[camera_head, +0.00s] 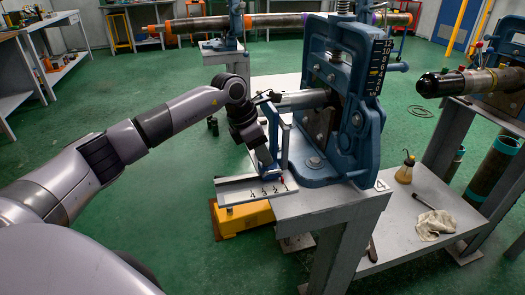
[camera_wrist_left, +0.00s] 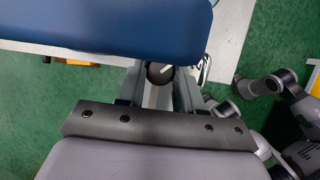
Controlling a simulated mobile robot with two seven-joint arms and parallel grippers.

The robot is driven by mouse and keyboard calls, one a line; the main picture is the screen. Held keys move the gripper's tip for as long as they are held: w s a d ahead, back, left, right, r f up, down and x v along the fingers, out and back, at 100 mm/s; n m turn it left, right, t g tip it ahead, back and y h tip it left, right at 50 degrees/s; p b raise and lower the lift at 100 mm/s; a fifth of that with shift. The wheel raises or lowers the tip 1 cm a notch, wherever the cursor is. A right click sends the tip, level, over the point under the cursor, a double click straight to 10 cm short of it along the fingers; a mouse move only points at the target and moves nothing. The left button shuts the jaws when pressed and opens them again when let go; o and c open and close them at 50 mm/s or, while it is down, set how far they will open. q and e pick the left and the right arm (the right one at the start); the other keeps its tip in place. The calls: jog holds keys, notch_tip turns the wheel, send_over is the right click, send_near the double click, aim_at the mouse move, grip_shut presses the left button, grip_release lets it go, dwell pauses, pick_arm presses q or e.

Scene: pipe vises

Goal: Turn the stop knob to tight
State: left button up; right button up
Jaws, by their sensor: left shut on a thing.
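The stop knob (camera_wrist_left: 158,74) shows in the left wrist view as a dark round cap with a white mark, partly covered by a blue body above it. My left gripper (camera_wrist_left: 160,88) has its two grey fingers on either side of the knob and is shut on it. In the head view my left gripper (camera_head: 268,163) reaches down beside the blue vise (camera_head: 345,95), above the numbered plate (camera_head: 235,190). A small red mark shows at the plate's right end. The knob itself is hidden there by the gripper and bracket.
The vise stands on a grey bench (camera_head: 325,205). A yellow box (camera_head: 243,218) sits below. A dark pipe (camera_head: 460,83) lies beyond. Green floor (camera_head: 190,205) is clear around my arm.

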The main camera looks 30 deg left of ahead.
dwell(0.4)
pick_arm(q)
jog(key=o, duration=1)
jog(key=shift+o, duration=0.2)
jog(key=shift+r, duration=0.1)
jog(key=v, duration=0.7)
jog(key=shift+r, duration=0.1)
